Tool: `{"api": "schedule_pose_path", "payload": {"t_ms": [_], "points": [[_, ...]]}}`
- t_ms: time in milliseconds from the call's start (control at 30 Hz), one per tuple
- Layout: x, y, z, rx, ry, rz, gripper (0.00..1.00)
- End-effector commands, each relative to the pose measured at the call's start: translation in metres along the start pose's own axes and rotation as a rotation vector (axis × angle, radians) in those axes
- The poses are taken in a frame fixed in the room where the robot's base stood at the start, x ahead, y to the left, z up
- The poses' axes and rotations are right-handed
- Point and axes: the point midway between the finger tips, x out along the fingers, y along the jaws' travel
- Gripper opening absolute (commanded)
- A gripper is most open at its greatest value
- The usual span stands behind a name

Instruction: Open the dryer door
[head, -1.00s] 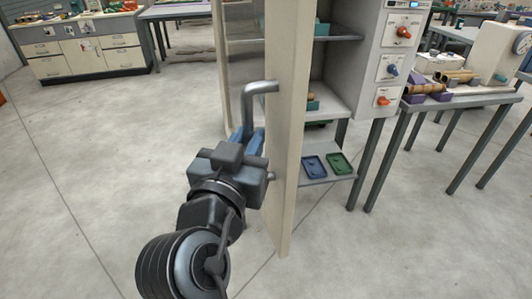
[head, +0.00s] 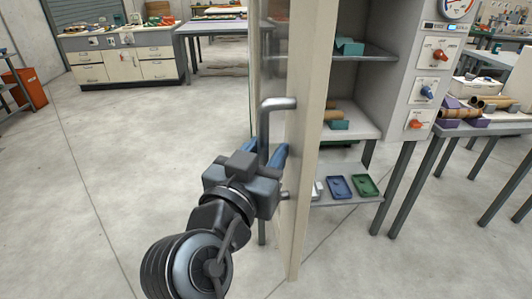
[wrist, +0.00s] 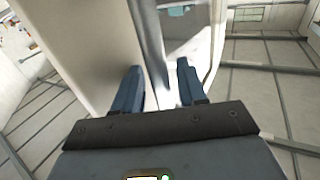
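The dryer door (head: 312,150) stands swung open, seen almost edge-on in the head view, with the dryer's shelves visible to its right. Its grey bar handle (head: 264,132) is on the door's left face. My gripper (head: 267,155) is at the handle's upright bar, its blue fingers spread with the bar between them. In the wrist view my gripper (wrist: 159,85) shows both fingers apart and the handle (wrist: 148,45) running between them, with gaps at its sides. The door's pale face (wrist: 90,50) fills the left of that view. Contact with the bar cannot be told.
The dryer's control panel (head: 432,85) has several knobs and a gauge. Blue (head: 340,187) and green (head: 363,185) trays lie on a low shelf. A table (head: 470,128) with tubes stands right. Open floor (head: 130,170) lies left, with a drawer cabinet (head: 122,60) behind.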

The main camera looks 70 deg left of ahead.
Motion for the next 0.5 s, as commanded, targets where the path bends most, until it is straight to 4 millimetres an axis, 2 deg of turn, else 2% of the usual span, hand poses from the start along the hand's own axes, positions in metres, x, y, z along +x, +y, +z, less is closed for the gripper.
{"api": "schedule_pose_path", "payload": {"t_ms": [267, 367, 500], "points": [[-0.003, 0.002, 0.001, 0.0, -0.001, 0.005, 0.41], [-0.013, 0.002, 0.002, 0.001, 0.0, 0.004, 0.41], [-0.036, 0.001, 0.003, 0.001, -0.001, 0.002, 0.41]]}}
